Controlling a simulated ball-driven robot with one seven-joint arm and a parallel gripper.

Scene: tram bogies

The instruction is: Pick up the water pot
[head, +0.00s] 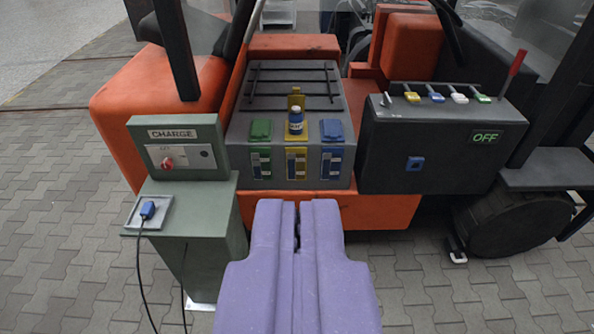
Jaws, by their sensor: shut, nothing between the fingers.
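My purple gripper (297,204) is shut and empty. In the picture it lies below the pot, in front of the orange truck body, apart from the pot.
A green charge post (180,215) with a blue plug (147,209) and black cable stands at the left. A dark switch box (440,140) reading OFF, with a red lever (513,72), is at the right.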

